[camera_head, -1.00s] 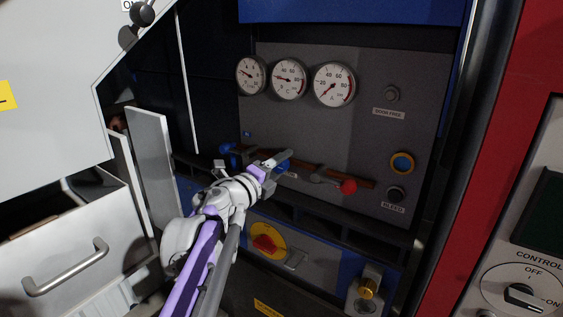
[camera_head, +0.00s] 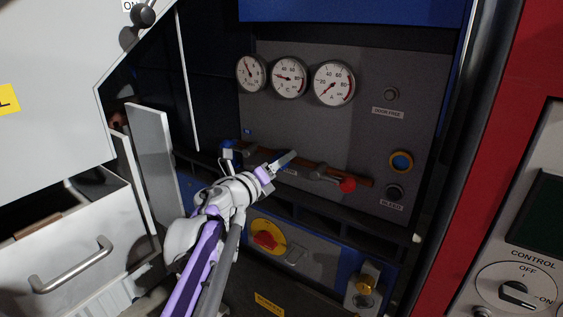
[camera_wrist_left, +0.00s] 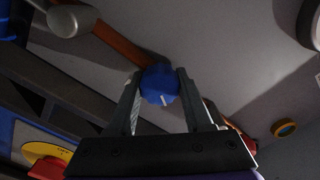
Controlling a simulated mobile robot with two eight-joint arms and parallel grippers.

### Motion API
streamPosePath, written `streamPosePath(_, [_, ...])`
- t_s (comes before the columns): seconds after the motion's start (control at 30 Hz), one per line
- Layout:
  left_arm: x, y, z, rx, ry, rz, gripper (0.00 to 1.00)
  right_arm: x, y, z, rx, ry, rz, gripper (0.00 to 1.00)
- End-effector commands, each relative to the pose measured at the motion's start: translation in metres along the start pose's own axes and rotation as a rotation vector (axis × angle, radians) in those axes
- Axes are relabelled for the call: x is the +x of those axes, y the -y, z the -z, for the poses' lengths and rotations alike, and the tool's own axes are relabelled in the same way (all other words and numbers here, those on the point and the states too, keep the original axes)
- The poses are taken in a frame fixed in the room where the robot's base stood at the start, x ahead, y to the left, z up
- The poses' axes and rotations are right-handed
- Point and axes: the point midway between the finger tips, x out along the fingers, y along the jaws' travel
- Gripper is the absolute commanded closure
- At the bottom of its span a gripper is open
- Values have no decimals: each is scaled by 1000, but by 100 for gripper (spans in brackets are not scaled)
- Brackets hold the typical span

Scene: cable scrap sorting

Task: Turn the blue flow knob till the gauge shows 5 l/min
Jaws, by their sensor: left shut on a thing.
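The blue flow knob (camera_wrist_left: 160,86), a faceted knob with a short white mark, sits between the two fingers of my left gripper (camera_wrist_left: 158,92) in the left wrist view. The fingers are shut on its sides. In the head view my left gripper (camera_head: 279,163) reaches to the pipe on the grey panel and largely hides the knob. Three round white gauges are above: a left gauge (camera_head: 251,73), a middle gauge (camera_head: 289,78) and a right gauge (camera_head: 334,83). Their units are too small to read surely. My right gripper is not in view.
A red-ended lever (camera_head: 347,185) is right of my gripper on the copper-coloured pipe (camera_head: 361,182). A yellow ring (camera_head: 401,162) and a dark bleed button (camera_head: 394,192) are further right. A red-and-yellow rotary switch (camera_head: 267,240) is below. An open metal door (camera_head: 154,165) stands left.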

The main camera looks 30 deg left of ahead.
Motion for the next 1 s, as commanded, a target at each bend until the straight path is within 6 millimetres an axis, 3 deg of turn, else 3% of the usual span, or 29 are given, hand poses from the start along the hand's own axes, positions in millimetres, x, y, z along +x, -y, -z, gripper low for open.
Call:
streamPosePath(0.27, [0,0,-1,0,1,0,100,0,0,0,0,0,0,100])
streamPosePath(0.3, [0,0,-1,-1,1,0,48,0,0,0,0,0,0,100])
streamPosePath(0.47, [0,0,0,-1,1,0,19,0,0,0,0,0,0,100])
streamPosePath(0.77, [-1,0,0,-1,0,0,19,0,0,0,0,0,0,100])
streamPosePath(1.0, [-33,-2,1,-1,1,-4,19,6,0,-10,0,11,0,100])
